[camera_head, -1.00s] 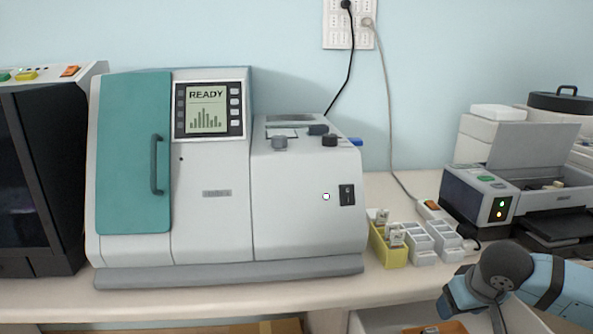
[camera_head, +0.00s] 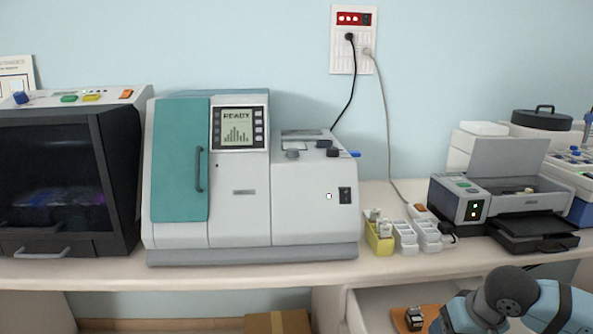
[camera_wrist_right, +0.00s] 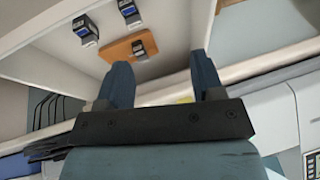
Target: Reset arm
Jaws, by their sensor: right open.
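My right arm (camera_head: 515,295) is in the lower right of the head view, bent in front of the counter and over an open white drawer (camera_head: 375,300). My right gripper (camera_wrist_right: 163,78) shows in the wrist view with its two dark blue fingers apart and nothing between them. The board also shows in the head view (camera_head: 402,318), partly hidden by the drawer and arm. My left gripper is not in view.
A white and teal machine (camera_head: 240,215) reading READY stands on the counter, with a dark-windowed cabinet (camera_head: 55,180) to its left. A yellow rack (camera_head: 378,242), white racks (camera_head: 405,238) and a printer (camera_head: 510,200) stand to the right.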

